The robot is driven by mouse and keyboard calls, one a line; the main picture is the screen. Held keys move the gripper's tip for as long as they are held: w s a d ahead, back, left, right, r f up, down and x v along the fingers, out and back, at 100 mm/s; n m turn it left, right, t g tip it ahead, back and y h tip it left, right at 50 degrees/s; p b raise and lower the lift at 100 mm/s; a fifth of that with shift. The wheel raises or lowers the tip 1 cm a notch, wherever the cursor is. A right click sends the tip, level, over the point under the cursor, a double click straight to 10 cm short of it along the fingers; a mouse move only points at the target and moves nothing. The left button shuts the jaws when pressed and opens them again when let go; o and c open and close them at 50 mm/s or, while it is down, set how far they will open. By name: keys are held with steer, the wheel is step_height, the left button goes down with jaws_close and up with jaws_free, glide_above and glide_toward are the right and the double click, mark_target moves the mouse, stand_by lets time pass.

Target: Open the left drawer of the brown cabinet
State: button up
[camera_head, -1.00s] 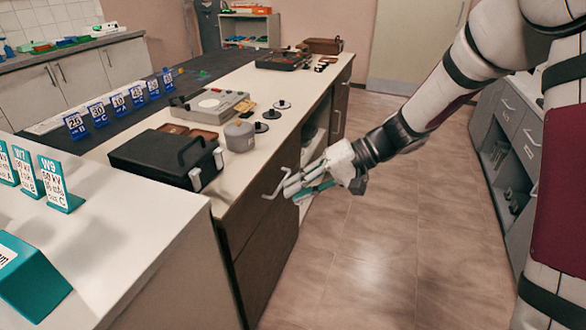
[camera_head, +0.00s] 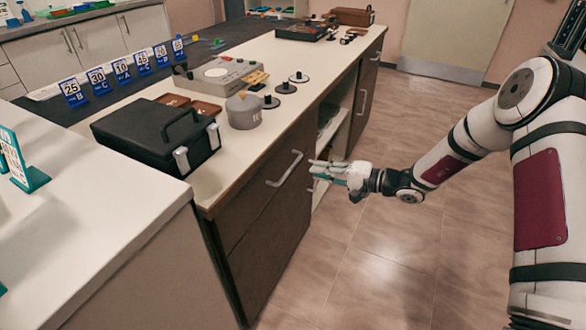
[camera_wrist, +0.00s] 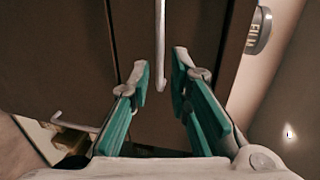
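The brown cabinet (camera_head: 262,262) stands under the pale counter, in the middle of the head view. Its left drawer (camera_head: 245,208) looks shut and has a silver bar handle (camera_head: 285,170). My gripper (camera_head: 314,172) is just right of this handle in the head view, apart from it as far as I can tell. In the wrist view my gripper (camera_wrist: 161,70) is open, with its two teal fingers spread. A silver handle (camera_wrist: 160,45) shows ahead, in line with the gap between the fingertips. I see no contact with it.
A black case (camera_head: 155,135), a grey round weight (camera_head: 244,112) and a device (camera_head: 218,75) stand on the counter (camera_head: 210,185). An open shelf bay (camera_head: 333,130) lies beyond the drawer. A white counter (camera_head: 90,210) is at near left. The floor (camera_head: 385,265) is clear.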

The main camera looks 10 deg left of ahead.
mark_target(291, 166)
steer(key=b+x, duration=0.1)
steer(key=x, duration=0.8)
steer(key=shift+a, duration=0.4)
jaws_close()
